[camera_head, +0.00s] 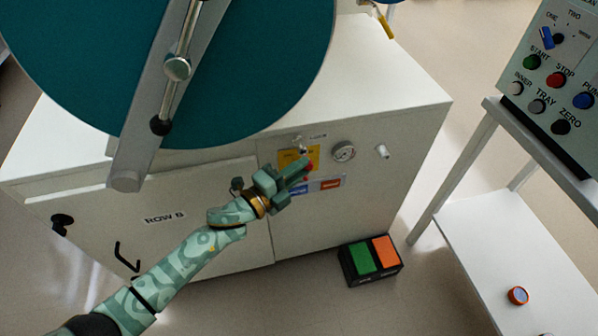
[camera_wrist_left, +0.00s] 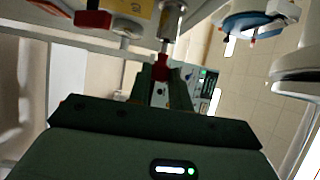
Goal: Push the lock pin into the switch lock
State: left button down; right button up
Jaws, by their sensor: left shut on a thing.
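My left gripper (camera_head: 306,166) reaches up from the lower left to the front of the white cabinet, at its yellow plate (camera_head: 285,158). In the left wrist view the fingers are shut on a red-ended piece (camera_wrist_left: 161,60), apparently the lock pin. A bright metal shaft (camera_wrist_left: 168,26) runs on from the red end toward the panel. Whether its tip is inside the switch lock is hidden. The switch lock cannot be picked out surely; a small dark knob (camera_head: 303,150) shows at the yellow plate. My right gripper is in neither view.
A round gauge (camera_head: 343,151) and a white knob (camera_head: 382,151) sit right of the plate. A large teal disc (camera_head: 250,60) with a grey bar overhangs the cabinet. A green and orange pedal (camera_head: 362,258) stands on the floor. A button panel (camera_head: 560,75) stands at right.

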pick_arm(q)
jog(key=shift+w+a, duration=0.25)
jog(key=shift+w, duration=0.45)
jog(key=c, duration=1.2)
grip_release()
jog(key=p+v, duration=0.2)
jog(key=v, duration=1.4)
jog(key=shift+s+a+r+p, duration=0.1)
jog(key=shift+a+p, duration=0.05)
jog(key=shift+p, duration=0.15)
